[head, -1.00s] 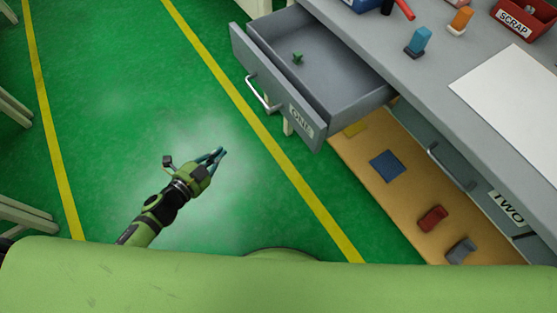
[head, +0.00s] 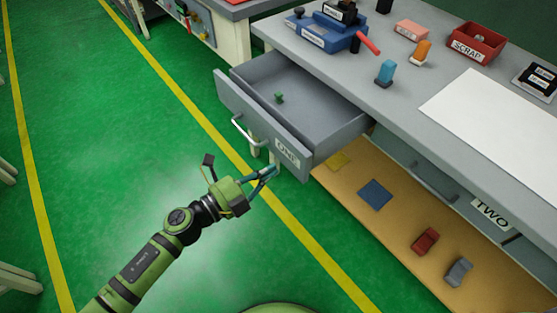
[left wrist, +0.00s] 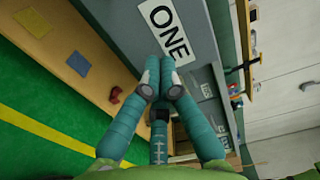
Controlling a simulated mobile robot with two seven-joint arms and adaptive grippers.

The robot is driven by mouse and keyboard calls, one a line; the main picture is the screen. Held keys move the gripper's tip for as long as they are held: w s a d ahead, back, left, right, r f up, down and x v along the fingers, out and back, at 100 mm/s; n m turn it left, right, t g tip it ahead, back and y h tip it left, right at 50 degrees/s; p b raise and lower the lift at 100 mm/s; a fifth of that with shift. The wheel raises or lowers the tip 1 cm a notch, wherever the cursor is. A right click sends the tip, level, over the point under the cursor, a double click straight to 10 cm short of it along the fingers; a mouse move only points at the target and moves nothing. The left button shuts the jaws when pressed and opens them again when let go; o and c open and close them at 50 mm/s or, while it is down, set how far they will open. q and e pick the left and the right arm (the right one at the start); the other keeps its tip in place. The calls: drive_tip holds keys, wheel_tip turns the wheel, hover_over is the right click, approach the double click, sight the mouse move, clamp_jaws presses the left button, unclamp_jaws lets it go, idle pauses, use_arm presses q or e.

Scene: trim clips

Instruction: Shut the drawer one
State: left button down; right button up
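Drawer one (head: 262,128) is a grey drawer, pulled well out of the workbench, with a silver handle (head: 243,132) and a label reading ONE on its front. A small green block (head: 279,97) lies inside it. My left gripper (head: 272,172) is just in front of and below the labelled end of the drawer front, right of the handle. In the left wrist view its teal fingers (left wrist: 158,75) are drawn together with nothing between them, close to the drawer front (left wrist: 195,35). Whether they touch it I cannot tell. My right gripper is out of view.
The bench top (head: 395,105) holds a blue device (head: 325,32), a red scrap bin (head: 478,42) and small parts. Drawer two (head: 435,178) is shut. A wooden shelf (head: 400,215) below carries several small items. The green floor left of the drawer is clear.

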sight(288, 158)
use_arm(q)
drive_tip(key=shift+x, duration=1.85)
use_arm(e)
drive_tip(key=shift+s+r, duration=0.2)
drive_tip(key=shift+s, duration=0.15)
use_arm(q)
drive_tip(key=shift+d, duration=0.1)
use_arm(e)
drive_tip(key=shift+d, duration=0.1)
